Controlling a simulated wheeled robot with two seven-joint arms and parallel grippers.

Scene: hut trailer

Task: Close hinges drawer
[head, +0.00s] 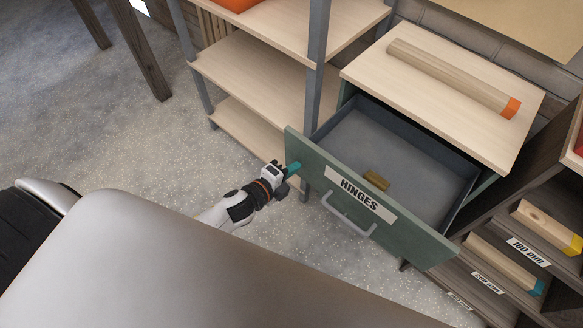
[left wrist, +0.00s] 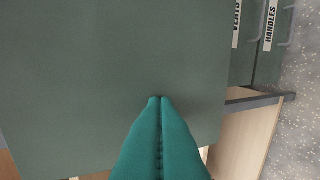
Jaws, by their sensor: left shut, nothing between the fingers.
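The hinges drawer (head: 372,205) is pulled open from the cabinet in the head view. Its green front carries a white HINGES label and a grey bar handle (head: 348,214). A small brass-coloured piece (head: 376,180) lies inside it. My left gripper (head: 294,168) is shut and empty at the left end of the drawer front; whether it touches the front cannot be told. In the left wrist view its teal fingers (left wrist: 158,100) are together before a broad green panel (left wrist: 110,60). My right gripper is not in view.
A wooden cylinder with an orange end (head: 455,77) lies on the cabinet top (head: 430,95). A shelf unit (head: 255,75) stands left of the cabinet. A dark rack with wooden pieces (head: 510,262) stands at the right.

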